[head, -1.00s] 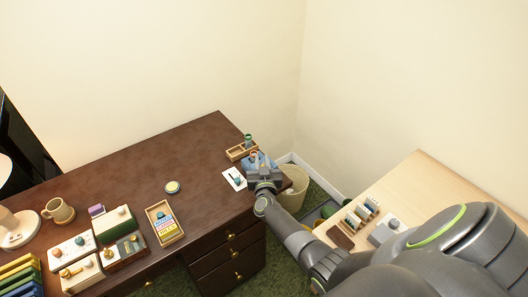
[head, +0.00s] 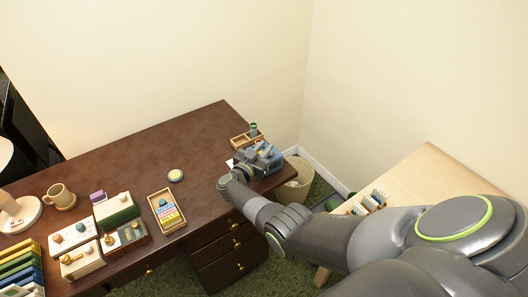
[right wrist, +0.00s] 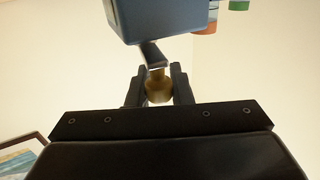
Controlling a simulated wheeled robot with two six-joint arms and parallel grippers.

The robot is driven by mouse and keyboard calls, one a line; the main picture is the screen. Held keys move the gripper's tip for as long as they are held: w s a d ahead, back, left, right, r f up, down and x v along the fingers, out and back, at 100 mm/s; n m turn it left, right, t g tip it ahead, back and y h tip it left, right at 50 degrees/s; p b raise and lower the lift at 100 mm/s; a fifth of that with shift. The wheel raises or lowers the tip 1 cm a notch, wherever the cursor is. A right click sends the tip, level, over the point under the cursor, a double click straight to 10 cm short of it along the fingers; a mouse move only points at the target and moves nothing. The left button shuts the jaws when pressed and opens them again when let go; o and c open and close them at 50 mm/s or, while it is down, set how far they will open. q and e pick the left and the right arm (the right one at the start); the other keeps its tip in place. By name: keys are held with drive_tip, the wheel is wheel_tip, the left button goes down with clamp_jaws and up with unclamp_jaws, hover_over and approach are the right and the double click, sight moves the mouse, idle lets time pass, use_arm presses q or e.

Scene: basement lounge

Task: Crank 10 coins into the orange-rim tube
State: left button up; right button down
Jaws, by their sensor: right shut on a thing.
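A blue coin machine (head: 268,160) stands at the right end of the dark desk, partly hidden by my right gripper (head: 245,168). In the right wrist view its blue body (right wrist: 170,18) fills the top, and a dark crank arm (right wrist: 153,54) comes down to a brass knob (right wrist: 159,87). The right gripper (right wrist: 159,90) is shut on this knob, one finger on each side. A tube with an orange part (right wrist: 205,28) shows behind the machine, beside a green-ended one (right wrist: 238,5). Coins and the tube's contents cannot be made out. My left gripper is not in view.
A wooden tray (head: 240,143) with a green-topped tube (head: 253,128) sits behind the machine. A round tin (head: 175,175), a wooden box (head: 166,211) and several small devices stand further left. A wastebasket (head: 297,178) is beside the desk; the desk's middle is clear.

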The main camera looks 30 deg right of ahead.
idle(0.4)
drive_tip(key=c, duration=1.3)
unclamp_jaws()
